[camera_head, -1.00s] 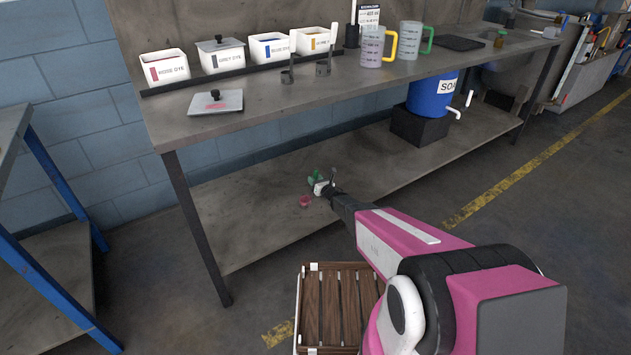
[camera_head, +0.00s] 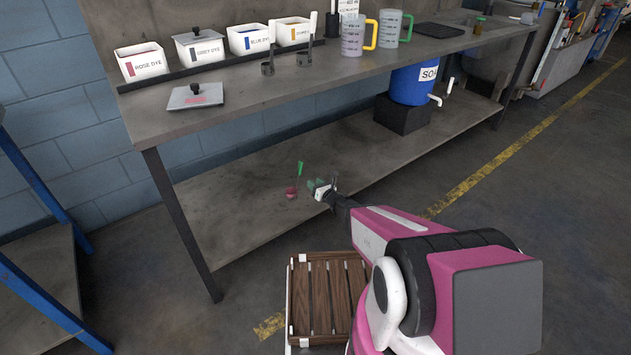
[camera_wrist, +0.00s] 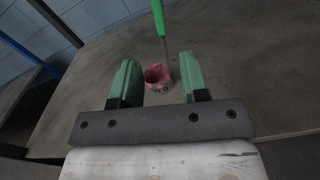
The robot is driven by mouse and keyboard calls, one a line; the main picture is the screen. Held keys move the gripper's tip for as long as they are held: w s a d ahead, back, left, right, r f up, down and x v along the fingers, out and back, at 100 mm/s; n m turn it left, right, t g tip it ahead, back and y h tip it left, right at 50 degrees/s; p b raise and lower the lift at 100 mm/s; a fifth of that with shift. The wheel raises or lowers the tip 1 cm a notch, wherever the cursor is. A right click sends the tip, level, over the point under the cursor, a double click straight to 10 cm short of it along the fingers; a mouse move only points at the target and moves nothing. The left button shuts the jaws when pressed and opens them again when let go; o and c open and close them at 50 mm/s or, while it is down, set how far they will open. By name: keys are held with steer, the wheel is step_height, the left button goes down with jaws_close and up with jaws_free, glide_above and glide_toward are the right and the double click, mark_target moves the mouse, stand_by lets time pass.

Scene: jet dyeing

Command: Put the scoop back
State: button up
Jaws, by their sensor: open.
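The scoop has a small pink cup (camera_head: 291,193) and a thin stem with a green handle (camera_head: 300,168). In the head view it looks upright over the lower shelf (camera_head: 235,205), just left of my gripper (camera_head: 316,184). In the wrist view the scoop's pink cup (camera_wrist: 158,76) lies ahead of my gripper (camera_wrist: 160,75), between the lines of its two green fingers. Its green handle (camera_wrist: 159,20) runs up out of the frame. The fingers are apart with nothing between them. Whether the cup's base rests on the shelf is hard to tell.
Dye boxes (camera_head: 143,64), a lid (camera_head: 195,96), two dark ring holders (camera_head: 268,67) and measuring jugs (camera_head: 356,35) stand on the bench top above. A slatted wooden crate (camera_head: 327,300) is in front.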

steer(key=s+d+r+m+g+h, duration=0.2)
steer(key=d+r+m+h, duration=0.3)
steer(key=m, duration=0.6)
steer(key=s+d+r+m+g+h, duration=0.2)
steer(key=s+d+r+m+h, duration=0.15)
steer(key=d+m+h, duration=0.55)
steer(key=s+r+m+g+y, duration=0.2)
steer(key=s+r+m+g, duration=0.2)
steer(key=s+m, duration=0.6)
steer(key=s+r+m+g+y, duration=0.2)
steer(key=s+r+m+g, duration=0.3)
steer(key=s+m, duration=0.5)
steer(key=shift+s+r+g, duration=0.2)
steer(key=shift+r+g, duration=0.05)
steer(key=shift+g, duration=0.75)
steer(key=shift+a, duration=0.2)
